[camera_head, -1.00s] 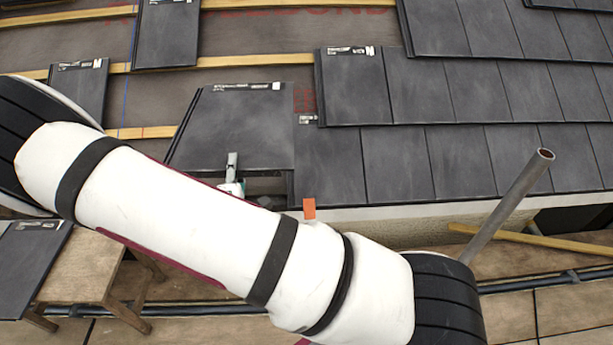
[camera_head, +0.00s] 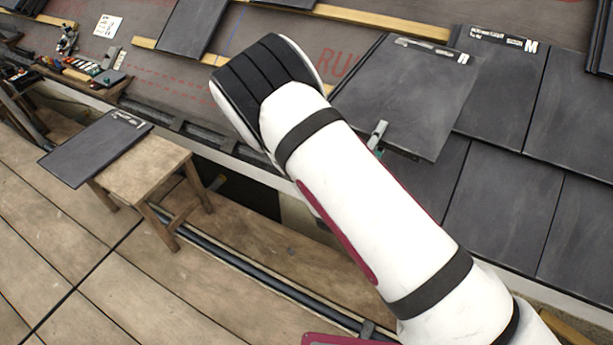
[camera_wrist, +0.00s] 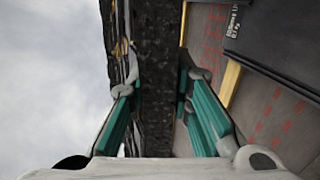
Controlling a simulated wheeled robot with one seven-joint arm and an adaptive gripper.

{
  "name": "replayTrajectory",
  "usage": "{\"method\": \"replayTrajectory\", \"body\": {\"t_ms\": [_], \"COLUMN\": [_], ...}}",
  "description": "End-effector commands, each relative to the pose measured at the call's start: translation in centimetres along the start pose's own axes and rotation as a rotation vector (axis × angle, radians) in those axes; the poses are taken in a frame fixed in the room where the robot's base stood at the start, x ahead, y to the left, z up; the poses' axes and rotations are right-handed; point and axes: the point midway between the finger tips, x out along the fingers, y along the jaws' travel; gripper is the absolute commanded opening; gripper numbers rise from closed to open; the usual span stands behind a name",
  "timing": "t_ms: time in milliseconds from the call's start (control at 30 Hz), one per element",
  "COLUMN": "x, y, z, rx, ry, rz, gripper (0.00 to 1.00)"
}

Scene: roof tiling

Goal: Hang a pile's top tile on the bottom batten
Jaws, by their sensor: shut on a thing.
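My gripper (camera_wrist: 160,115) is shut on a dark grey tile (camera_head: 410,95). In the wrist view its two teal fingers clamp the tile's rough edge (camera_wrist: 158,70). In the head view only the gripper's tip (camera_head: 378,135) shows at the tile's near edge; my arm hides the rest. The held tile is tilted and overlaps the left side of the laid tiles in the view. The bottom batten (camera_head: 147,43), a pale wood strip, runs behind my arm and the tile. Another dark tile or pile (camera_head: 195,22) lies against the battens, further left.
Laid tiles (camera_head: 560,110) cover the roof on the right. A wooden stool (camera_head: 150,170) bears a dark tile (camera_head: 95,148) that overhangs its left side. Tools (camera_head: 105,68) lie along the eave at left. A higher batten (camera_head: 370,22) crosses behind. The plank floor is clear at lower left.

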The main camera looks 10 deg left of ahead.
Motion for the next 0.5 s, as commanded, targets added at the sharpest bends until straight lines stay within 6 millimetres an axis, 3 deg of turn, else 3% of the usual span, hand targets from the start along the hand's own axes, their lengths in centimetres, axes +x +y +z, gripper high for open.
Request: {"method": "replayTrajectory", "body": {"t_ms": [33,500], "x": [0.2,-1.1], "y": [-1.6,-10.1], "z": [-1.3,-10.3], "rx": [0.004,0.012], "ry": [0.009,0.068], "rz": [0.021,0.139], "gripper": [0.0,0.0]}}
